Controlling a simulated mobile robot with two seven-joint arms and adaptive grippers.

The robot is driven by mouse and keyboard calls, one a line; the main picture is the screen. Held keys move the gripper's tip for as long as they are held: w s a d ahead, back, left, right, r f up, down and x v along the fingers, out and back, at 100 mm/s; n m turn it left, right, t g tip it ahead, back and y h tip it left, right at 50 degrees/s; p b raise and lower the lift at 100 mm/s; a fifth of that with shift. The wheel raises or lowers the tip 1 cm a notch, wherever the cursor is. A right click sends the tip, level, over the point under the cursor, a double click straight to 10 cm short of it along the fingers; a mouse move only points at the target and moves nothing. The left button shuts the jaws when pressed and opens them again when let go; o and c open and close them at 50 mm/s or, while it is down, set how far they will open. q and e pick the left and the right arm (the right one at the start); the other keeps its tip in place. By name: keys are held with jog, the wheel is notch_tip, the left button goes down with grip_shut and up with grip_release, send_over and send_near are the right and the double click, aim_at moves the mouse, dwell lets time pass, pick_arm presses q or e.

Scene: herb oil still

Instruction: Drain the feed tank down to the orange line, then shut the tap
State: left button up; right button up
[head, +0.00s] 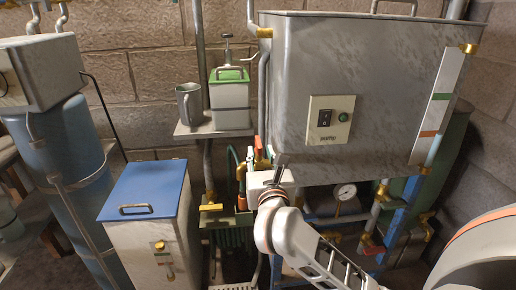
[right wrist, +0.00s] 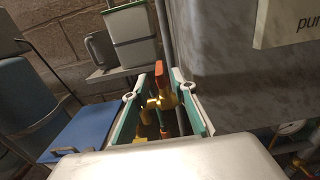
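The big grey metal tank (head: 380,75) fills the upper right of the head view. A brass tap with an orange-red handle (right wrist: 160,75) stands upright at the tank's left side; the handle also shows in the head view (head: 258,144). My right gripper (right wrist: 154,98) is open, its teal-lined fingers on either side of the tap, with visible gaps. My left gripper is not in view.
A blue-lidded box (head: 150,190) stands at left. A shelf (head: 205,131) holds a grey mug (head: 189,103) and a green-lidded canister (head: 230,90). Pipes, a dial gauge (head: 345,191) and another red-handled valve (head: 373,247) crowd the space below the tank.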

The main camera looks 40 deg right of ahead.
aim_at(260, 148)
jog(key=x, duration=0.2)
jog(key=shift+w+d+f, duration=0.15)
jog(key=shift+w+d, duration=0.05)
jog(key=shift+w, duration=0.05)
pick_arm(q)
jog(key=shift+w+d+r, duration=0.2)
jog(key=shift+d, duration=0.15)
pick_arm(e)
jog(key=shift+w+d, duration=0.35)
jog(key=shift+w, duration=0.25)
grip_shut()
jog(key=shift+s+d+n+t+y+b, duration=0.15)
jog(key=shift+n+t+y+b, duration=0.15)
jog(key=shift+n+y, duration=0.2)
jog(key=shift+y, duration=0.3)
